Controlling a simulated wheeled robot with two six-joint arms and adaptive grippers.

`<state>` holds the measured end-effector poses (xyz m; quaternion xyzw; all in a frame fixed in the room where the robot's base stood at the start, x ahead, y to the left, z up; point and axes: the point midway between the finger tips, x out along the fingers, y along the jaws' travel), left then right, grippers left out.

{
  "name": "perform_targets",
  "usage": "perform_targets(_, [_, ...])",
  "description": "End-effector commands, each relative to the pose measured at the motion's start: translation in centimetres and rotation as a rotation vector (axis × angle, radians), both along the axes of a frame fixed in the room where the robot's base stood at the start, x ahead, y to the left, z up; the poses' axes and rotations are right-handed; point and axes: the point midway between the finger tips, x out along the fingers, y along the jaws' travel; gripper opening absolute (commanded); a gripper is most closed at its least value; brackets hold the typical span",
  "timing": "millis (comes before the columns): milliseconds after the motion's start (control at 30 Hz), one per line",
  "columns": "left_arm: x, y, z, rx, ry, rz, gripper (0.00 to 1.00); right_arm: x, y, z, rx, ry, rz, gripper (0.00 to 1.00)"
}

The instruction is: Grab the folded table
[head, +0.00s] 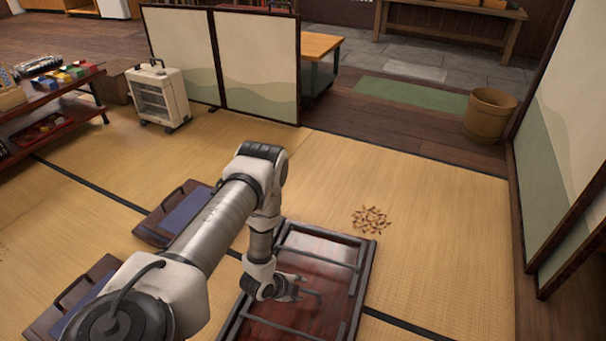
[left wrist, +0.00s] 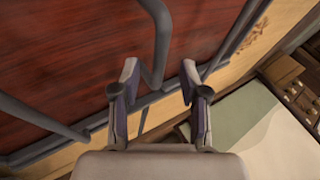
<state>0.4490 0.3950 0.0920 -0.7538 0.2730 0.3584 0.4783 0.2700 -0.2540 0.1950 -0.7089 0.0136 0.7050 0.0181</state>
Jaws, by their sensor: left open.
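The folded table (head: 265,332) lies on the tatami with its underside up. It has a dark reddish-brown panel, a dark frame and grey metal legs folded flat. In the left wrist view the table's red wood panel (left wrist: 70,50) fills the upper left, with a grey leg bar (left wrist: 160,35) running down between the fingertips. My left gripper (head: 300,286) is over the table, and its open fingers also show in the left wrist view (left wrist: 160,78). I cannot tell whether the fingers touch the bar. My right gripper is not in view.
Two legless floor chairs with blue cushions (head: 187,208) sit left of the table. Brown scraps (head: 371,220) lie on the tatami behind it. A folding screen (head: 258,65), a heater (head: 158,95) and a wooden bucket (head: 489,115) stand farther back. Tatami to the right is clear.

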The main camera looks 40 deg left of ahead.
Motion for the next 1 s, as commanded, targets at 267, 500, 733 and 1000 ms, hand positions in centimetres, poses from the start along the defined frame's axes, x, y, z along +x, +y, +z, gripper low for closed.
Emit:
perform_targets(267, [1.9, -0.2, -2.9, -0.001, 0.0, -0.001, 0.44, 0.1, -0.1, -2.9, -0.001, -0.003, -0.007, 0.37])
perform_targets(500, [1.8, -0.2, -2.7, -0.001, 0.0, 0.0, 0.02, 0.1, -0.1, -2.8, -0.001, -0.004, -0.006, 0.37])
perform_targets(733, [2.0, -0.2, -2.5, -0.001, -0.006, 0.001, 0.0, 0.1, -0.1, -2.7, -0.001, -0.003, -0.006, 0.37])
perform_targets(1000, [2.1, -0.2, -2.3, -0.002, -0.006, 0.001, 0.0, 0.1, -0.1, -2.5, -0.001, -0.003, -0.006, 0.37])
